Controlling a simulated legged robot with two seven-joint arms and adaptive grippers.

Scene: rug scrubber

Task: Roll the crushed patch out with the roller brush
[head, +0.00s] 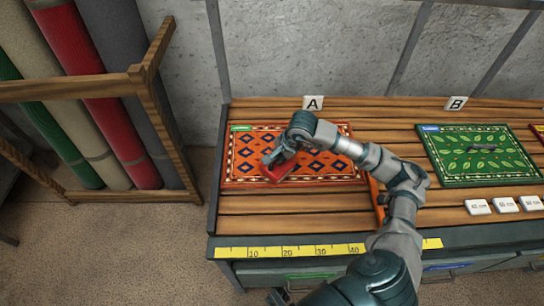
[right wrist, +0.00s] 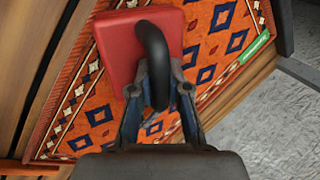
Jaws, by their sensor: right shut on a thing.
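My right gripper (head: 277,162) is shut on the black curved handle (right wrist: 153,60) of a red block-shaped tool (right wrist: 118,45). The tool also shows in the head view (head: 277,173), on or just above the orange patterned rug (head: 240,177) under sign A. Its underside is hidden, so I cannot tell whether it is a roller or touches the rug. A green leaf-patterned rug (head: 455,172) lies under sign B, with a small dark grey-brown shape (head: 487,148) on it. I cannot tell whether that is a crushed patch or an object. My left gripper does not show.
The slatted wooden bench (head: 300,205) has a yellow measuring strip (head: 290,252) along its front. White size blocks (head: 478,207) sit at right. A wooden rack (head: 150,100) of rolled carpets stands left. An orange-brown bar (head: 376,200) lies right of the orange rug, partly behind my arm.

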